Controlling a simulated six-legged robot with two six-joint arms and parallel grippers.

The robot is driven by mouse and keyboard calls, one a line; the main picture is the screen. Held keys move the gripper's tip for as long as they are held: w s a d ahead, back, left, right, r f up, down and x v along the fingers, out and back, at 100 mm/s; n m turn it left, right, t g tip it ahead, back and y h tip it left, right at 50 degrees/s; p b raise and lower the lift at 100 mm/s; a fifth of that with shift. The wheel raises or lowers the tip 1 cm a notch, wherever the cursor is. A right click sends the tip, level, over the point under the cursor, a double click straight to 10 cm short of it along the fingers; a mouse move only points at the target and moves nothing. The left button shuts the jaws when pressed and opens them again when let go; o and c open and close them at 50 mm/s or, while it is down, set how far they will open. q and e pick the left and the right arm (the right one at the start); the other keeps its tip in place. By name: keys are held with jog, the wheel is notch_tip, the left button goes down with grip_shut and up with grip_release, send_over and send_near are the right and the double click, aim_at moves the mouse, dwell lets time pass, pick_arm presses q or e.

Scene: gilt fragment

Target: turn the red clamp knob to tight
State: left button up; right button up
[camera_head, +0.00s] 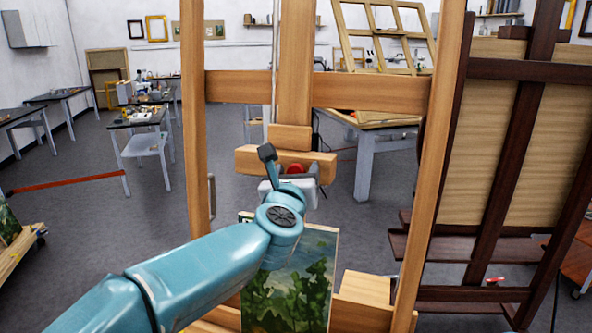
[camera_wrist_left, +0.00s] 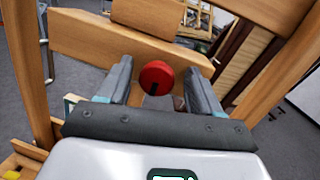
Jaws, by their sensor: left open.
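The red clamp knob (camera_wrist_left: 155,76) is round with a dark slot or mark on its face. It sits on the front of a wooden crossbar (camera_wrist_left: 120,38) of the easel. In the head view the knob (camera_head: 294,169) shows only in part, behind my wrist. My left gripper (camera_head: 292,178) reaches up to the crossbar from the front. In the left wrist view its two grey fingers (camera_wrist_left: 158,88) are apart, one on each side of the knob. I cannot tell whether they touch it. The right gripper is not in view.
A painted canvas (camera_head: 318,280) stands on the easel below the crossbar, partly behind my left arm. The easel's two wooden uprights (camera_head: 195,130) flank the arm. A dark easel (camera_head: 510,140) stands at the right. Work tables (camera_head: 142,122) stand farther back.

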pick_arm(q)
jog(key=shift+s+a+r, duration=0.1)
jog(key=shift+a, duration=0.05)
jog(key=c, duration=1.1)
jog(key=shift+o, duration=0.2)
